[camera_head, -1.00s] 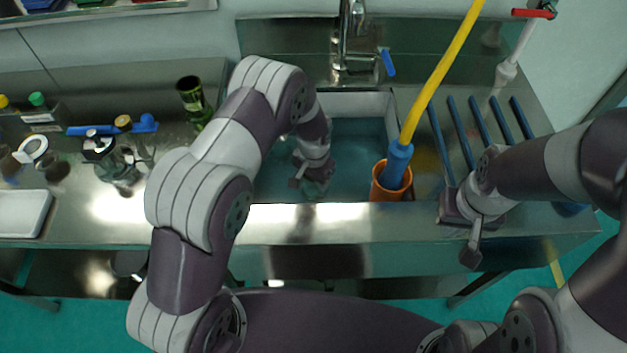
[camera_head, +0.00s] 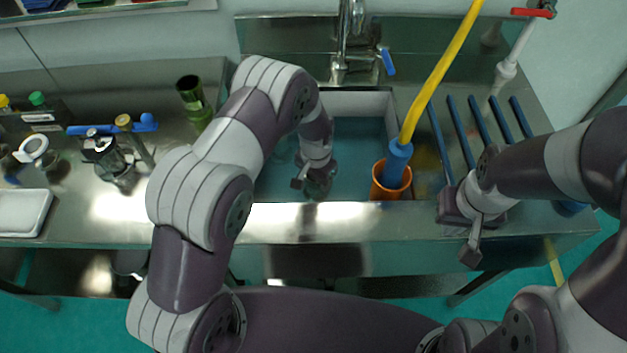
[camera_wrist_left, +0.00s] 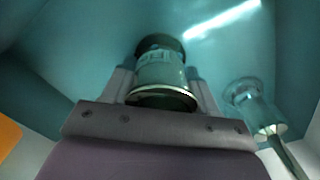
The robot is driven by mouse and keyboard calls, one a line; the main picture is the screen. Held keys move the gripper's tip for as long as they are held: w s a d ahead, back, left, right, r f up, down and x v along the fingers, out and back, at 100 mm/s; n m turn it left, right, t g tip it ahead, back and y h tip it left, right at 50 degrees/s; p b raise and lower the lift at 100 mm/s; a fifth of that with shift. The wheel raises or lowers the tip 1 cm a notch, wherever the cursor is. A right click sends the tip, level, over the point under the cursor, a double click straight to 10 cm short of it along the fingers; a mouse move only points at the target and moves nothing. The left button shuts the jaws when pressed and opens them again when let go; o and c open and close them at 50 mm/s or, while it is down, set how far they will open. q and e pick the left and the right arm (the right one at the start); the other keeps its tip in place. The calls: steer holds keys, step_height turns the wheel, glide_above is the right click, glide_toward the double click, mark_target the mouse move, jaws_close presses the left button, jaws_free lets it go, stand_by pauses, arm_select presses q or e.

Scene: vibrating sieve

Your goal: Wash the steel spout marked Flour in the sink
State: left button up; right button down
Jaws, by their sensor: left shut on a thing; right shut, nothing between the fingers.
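The sink (camera_head: 365,132) holds bluish water or has a blue-tinted bottom. My left arm reaches down into it, and my left gripper (camera_wrist_left: 160,88) is shut on a short cylindrical steel piece, likely the spout (camera_wrist_left: 161,72), with a dark far end and a bright near rim. A pale band runs round it, but I cannot read any mark. In the head view the left gripper (camera_head: 314,181) is low in the sink by the front wall, and the held piece is mostly hidden by it. My right gripper (camera_head: 470,250) is shut and empty, over the counter's front edge at right.
An orange cup (camera_head: 379,190) with a blue-ended yellow hose (camera_head: 440,70) stands at the sink's right. A faucet (camera_head: 345,40) is behind. A clear piece (camera_wrist_left: 250,100) lies beside the left gripper. Bottles and a grinder-like item (camera_head: 105,155) crowd the left counter.

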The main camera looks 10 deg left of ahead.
arm_select(q)
steer(key=shift+w+a, duration=0.1)
steer(key=shift+a, duration=0.25)
steer(key=shift+d, duration=0.1)
steer(key=shift+s+d, duration=0.3)
steer(key=shift+d, duration=0.5)
steer(key=shift+w+a, duration=0.1)
steer(key=shift+w+a, duration=0.2)
steer(key=shift+a, duration=0.6)
